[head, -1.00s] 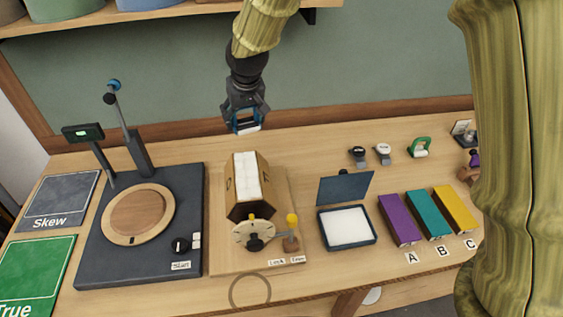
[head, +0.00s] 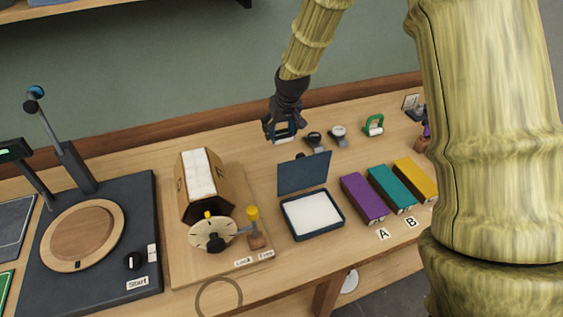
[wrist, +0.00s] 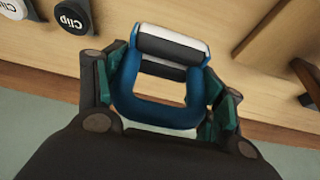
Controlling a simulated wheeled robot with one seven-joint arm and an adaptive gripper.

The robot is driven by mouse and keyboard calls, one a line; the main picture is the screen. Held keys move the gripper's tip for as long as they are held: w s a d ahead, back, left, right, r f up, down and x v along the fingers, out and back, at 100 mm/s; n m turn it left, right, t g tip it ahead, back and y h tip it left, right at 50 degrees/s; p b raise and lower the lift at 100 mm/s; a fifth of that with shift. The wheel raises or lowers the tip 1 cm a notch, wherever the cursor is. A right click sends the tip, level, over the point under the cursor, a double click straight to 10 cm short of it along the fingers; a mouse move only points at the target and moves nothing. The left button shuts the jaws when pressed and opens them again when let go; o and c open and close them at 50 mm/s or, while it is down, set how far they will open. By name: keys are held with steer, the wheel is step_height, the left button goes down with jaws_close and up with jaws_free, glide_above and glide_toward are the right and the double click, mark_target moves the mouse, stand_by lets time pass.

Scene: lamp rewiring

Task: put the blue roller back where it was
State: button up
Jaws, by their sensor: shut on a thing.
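The blue roller (wrist: 160,114) is a blue U-shaped frame with a white and dark roller across its end. My gripper (head: 283,133) is shut on it, with a finger on each side of the frame in the wrist view. In the head view the roller (head: 285,137) hangs below my fingers, toward the back of the table, left of the black clip (head: 314,139). It appears to be above the tabletop; the exact gap is unclear. The spot where it stood before cannot be made out.
A white clip (head: 338,134) and a green-framed tool (head: 373,125) stand to the right. In front are an ink pad (head: 312,214) with raised lid (head: 303,174) and purple (head: 364,198), teal (head: 391,188) and yellow (head: 415,179) blocks. A hexagonal drum (head: 204,184) stands left.

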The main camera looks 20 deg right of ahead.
mark_target(284, 137)
steer(key=shift+f+p, duration=1.45)
steer(key=shift+f, duration=3.45)
steer(key=shift+f, duration=0.1)
steer(key=o, duration=1)
steer(key=shift+b+v, duration=1.45)
steer(key=shift+v, duration=4.65)
steer(key=shift+w, duration=0.1)
